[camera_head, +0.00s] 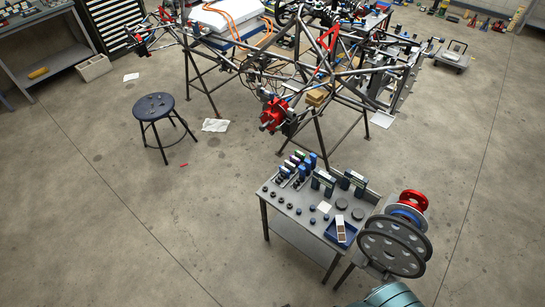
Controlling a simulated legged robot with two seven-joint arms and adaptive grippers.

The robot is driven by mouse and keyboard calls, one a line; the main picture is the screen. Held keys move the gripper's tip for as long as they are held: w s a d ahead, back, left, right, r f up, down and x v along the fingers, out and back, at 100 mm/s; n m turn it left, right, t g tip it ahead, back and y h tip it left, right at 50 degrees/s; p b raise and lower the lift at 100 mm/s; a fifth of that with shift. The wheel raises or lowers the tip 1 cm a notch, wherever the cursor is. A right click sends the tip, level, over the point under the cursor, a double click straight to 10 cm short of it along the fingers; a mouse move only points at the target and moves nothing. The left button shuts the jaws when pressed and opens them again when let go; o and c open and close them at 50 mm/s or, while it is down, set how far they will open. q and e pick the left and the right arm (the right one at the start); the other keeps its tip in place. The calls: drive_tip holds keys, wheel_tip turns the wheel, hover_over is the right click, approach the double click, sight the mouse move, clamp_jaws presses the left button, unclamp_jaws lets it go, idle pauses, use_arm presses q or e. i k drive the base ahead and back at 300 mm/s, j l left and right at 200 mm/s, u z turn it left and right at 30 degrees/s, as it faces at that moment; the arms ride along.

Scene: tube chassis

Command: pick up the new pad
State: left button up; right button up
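The new pad cannot be singled out at this size. A small grey work table (290,222) stands at centre right, covered with small parts. A red caliper-like part (273,115) sits on the tube chassis (316,80). Neither of my grippers is in view.
Large grey discs with a red ring (413,200) stand on a stand right of the table. A teal rounded object (390,296) is cut off at the bottom edge. A black stool (155,106) stands at left.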

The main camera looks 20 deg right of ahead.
sight(313, 157)
drive_tip(key=i+j+u, duration=0.65)
drive_tip(key=i, duration=0.35)
drive_tip(key=i+z, duration=0.7)
drive_tip(key=z, duration=0.15)
drive_tip(key=i+z, duration=0.15)
drive_tip(key=z, duration=0.35)
drive_tip(key=i+z, duration=0.15)
drive_tip(key=z, duration=0.3)
drive_tip(key=i+z, duration=0.1)
drive_tip(key=z, duration=0.4)
drive_tip(key=i+j+z, duration=0.1)
drive_tip(key=z, duration=0.35)
drive_tip(key=i+j+z, duration=0.15)
drive_tip(key=z, duration=0.35)
